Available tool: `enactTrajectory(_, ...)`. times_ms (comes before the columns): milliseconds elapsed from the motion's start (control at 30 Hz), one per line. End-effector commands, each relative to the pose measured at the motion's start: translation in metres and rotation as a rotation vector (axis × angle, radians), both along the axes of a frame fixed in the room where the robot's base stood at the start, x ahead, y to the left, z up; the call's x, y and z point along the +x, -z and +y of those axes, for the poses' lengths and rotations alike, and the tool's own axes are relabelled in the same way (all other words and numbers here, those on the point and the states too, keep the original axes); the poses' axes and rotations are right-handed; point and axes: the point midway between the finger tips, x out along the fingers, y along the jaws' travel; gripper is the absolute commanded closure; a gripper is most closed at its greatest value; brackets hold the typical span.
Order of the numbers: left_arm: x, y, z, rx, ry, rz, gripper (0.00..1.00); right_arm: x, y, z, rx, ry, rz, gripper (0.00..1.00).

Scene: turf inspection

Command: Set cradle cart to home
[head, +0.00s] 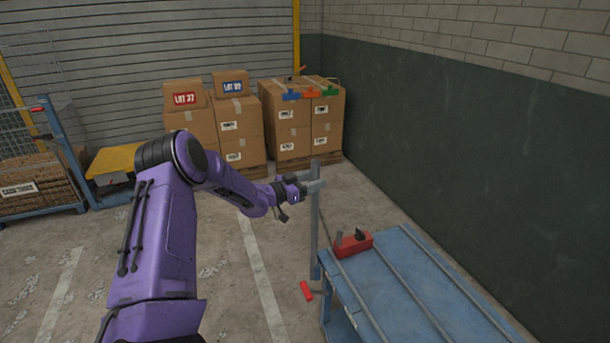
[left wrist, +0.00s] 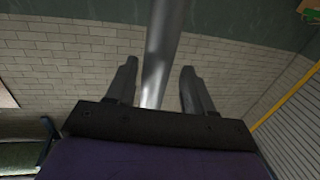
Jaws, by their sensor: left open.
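The blue cart (head: 400,290) stands at the lower right, with grey rails along its top. A red block with dark knobs (head: 352,243) sits at its far left corner. A grey upright post (head: 315,235) rises at that corner. A red-gripped lever (head: 306,290) sticks out low on the cart's left side. My left gripper (head: 297,190) is open beside the upper part of the post. In the left wrist view, a grey metal bar (left wrist: 166,45) runs between the spread fingers (left wrist: 158,68); I cannot tell whether they touch it. My right gripper is not in view.
Pallets of cardboard boxes (head: 215,125) stand at the back, some with coloured clamps (head: 310,93) on top. A yellow-topped cart (head: 115,160) and a blue cage (head: 40,185) are at left. A green wall (head: 450,150) bounds the right. Open floor lies left of the cart.

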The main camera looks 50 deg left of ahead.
Motion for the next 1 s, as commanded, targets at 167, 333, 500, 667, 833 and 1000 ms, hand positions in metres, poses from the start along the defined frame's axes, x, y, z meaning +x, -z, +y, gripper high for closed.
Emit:
enactTrajectory(167, -0.04, 0.001, 0.009, -0.001, -0.002, 0.0, 0.48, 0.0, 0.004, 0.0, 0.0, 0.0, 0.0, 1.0)
enactTrajectory(333, -0.076, 0.002, 0.017, -0.002, -0.003, -0.001, 0.48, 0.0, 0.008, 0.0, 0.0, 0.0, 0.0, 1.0)
enactTrajectory(500, -0.093, 0.001, 0.021, -0.003, -0.003, -0.001, 0.48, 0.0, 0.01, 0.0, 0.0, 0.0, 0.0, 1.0)
enactTrajectory(667, -0.095, 0.001, 0.021, -0.003, -0.003, 0.0, 0.48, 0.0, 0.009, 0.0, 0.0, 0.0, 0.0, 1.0)
enactTrajectory(833, -0.095, 0.001, 0.021, -0.003, -0.003, 0.0, 0.48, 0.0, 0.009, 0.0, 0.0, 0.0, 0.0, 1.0)
enactTrajectory(1000, -0.095, 0.001, 0.021, -0.003, -0.003, 0.0, 0.48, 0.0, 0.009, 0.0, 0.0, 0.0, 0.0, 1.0)
